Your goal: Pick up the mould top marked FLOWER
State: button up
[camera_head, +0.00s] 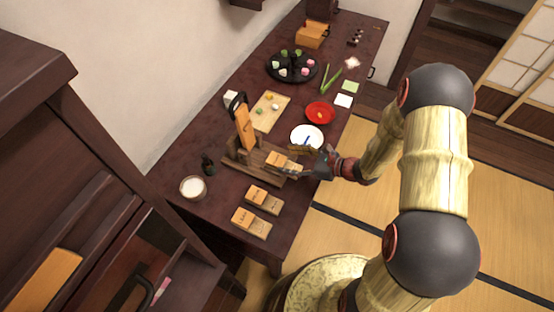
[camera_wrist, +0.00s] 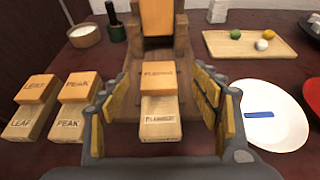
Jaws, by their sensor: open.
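An orange mould block (camera_wrist: 159,76), with lettering that seems to read FLOWER, lies in the middle of the wrist view, against a paler marked block (camera_wrist: 160,122) on its near side. They show in the head view as a small wooden pair (camera_head: 277,159) on the low base of a wooden press (camera_head: 246,160). My gripper (camera_wrist: 160,100) is open. Its yellow-padded fingers stand left and right of the pair, with a gap on each side. In the head view my gripper (camera_head: 305,162) comes in from the right. I cannot tell its exact height.
Blocks marked LEAF (camera_wrist: 36,88) and PEAK (camera_wrist: 78,87) lie left of my gripper. A white plate (camera_wrist: 273,137) with a blue strip is close on the right. The press's upright orange board (camera_wrist: 157,17) rises behind.

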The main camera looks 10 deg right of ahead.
aim_at(274, 158)
jog(key=x, duration=0.2)
jog(key=b+x, duration=0.1)
jog(key=x, duration=0.1)
jog(key=b+x, duration=0.1)
jog(key=x, duration=0.1)
jog(key=shift+s+f, duration=0.1)
jog(key=shift+f, duration=0.2)
jog(key=shift+c, duration=1.1)
jog(key=c, duration=1)
jog(key=shift+r, duration=0.2)
